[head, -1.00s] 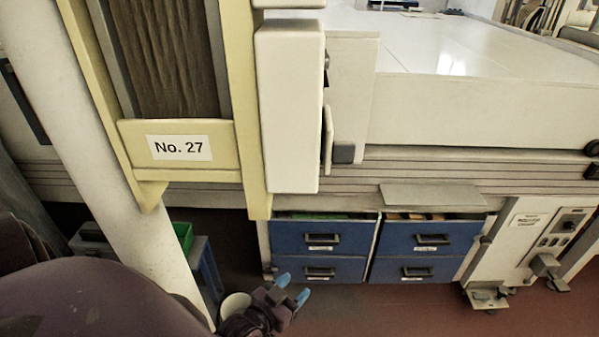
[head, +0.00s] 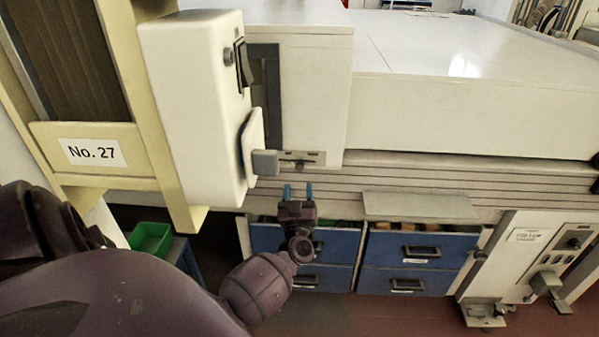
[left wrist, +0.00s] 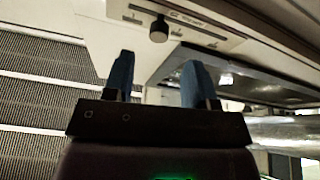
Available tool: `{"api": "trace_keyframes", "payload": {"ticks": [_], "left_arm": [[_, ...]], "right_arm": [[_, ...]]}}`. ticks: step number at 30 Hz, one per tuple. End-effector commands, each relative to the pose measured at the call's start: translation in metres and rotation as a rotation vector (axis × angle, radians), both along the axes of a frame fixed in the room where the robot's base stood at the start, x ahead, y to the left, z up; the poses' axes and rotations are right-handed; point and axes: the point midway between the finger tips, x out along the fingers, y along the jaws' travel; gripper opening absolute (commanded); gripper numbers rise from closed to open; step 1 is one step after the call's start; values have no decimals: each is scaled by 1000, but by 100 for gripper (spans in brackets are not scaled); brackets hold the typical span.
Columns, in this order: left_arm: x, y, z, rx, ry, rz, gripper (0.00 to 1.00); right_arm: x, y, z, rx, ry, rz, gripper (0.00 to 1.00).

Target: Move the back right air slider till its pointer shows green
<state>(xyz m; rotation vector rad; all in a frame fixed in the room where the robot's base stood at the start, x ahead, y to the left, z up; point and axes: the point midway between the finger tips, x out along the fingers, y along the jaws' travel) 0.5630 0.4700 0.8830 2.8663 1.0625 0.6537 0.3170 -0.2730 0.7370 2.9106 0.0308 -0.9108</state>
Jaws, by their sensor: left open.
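A slider plate (head: 302,157) with a small dark slot sits low on the white housing in the head view, and I cannot tell if it is the back right one. The left wrist view shows a plate with a dark slot (left wrist: 183,20) and a round dark knob (left wrist: 158,29). My left gripper (head: 298,187) has blue fingers, open and empty, just below the slider plate in the head view. In the wrist view the knob shows beyond the gap between the fingertips (left wrist: 156,72), apart from them. No pointer colour can be made out. My right gripper is out of view.
A white box (head: 193,110) with a dark switch and a grey block (head: 265,162) stand close left of the slider plate. Blue drawers (head: 420,248) lie below. A cream frame marked No. 27 (head: 95,152) is at left. A control panel (head: 545,252) is at right.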

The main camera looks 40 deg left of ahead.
Motion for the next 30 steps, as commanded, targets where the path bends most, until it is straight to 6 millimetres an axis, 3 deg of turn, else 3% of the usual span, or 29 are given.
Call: {"api": "trace_keyframes", "payload": {"ticks": [12,24,26,30], "left_arm": [[40,36,22,1,0,-2,52],[44,40,24,1,0,-2,52],[44,40,24,1,0,-2,46],[44,40,24,0,0,-2,24]], "right_arm": [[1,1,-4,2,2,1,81],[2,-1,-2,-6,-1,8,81],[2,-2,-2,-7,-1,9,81],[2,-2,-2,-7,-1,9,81]]}}
